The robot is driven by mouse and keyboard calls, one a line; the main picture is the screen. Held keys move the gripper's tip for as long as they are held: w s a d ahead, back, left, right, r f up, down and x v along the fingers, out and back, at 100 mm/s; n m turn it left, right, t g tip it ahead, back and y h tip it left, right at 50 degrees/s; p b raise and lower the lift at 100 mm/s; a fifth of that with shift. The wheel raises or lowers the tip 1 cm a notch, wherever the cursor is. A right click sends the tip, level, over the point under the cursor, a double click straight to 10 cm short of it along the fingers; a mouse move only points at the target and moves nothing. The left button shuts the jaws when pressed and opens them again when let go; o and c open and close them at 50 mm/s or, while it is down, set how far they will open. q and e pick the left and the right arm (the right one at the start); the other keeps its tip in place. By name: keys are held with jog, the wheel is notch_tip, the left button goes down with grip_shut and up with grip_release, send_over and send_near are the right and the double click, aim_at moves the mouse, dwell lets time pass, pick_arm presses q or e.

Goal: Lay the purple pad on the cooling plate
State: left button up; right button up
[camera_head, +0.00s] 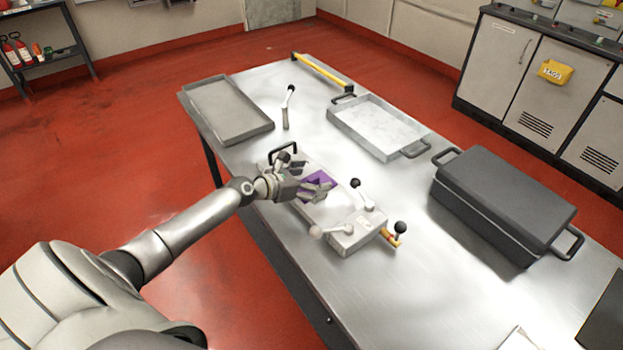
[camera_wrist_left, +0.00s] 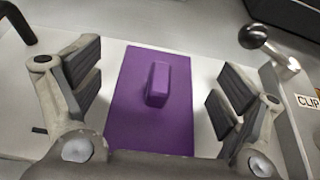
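The purple pad (camera_head: 321,181) is a flat rectangle with a raised purple grip block at its middle. My left gripper (camera_head: 322,190) is over the pad. In the left wrist view its fingers (camera_wrist_left: 158,88) are spread wide on either side of the grip block, with gaps on both sides. My right gripper is out of view.
Ball-knobbed levers (camera_head: 361,196) and a clip-labelled block stand right of the pad. A grey tray (camera_head: 270,127) lies at the back left, a pale-floored tray (camera_head: 375,127) at the back. A dark lidded case (camera_head: 505,200) is on the right.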

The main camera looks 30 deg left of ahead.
pick_arm(q)
jog(key=shift+r, duration=0.1)
jog(key=shift+r, duration=0.15)
jog(key=shift+s+a, duration=0.15)
jog(key=shift+s, duration=0.1)
jog(key=v, duration=0.9)
jog(key=shift+s, duration=0.2)
jog(key=shift+v, duration=1.05)
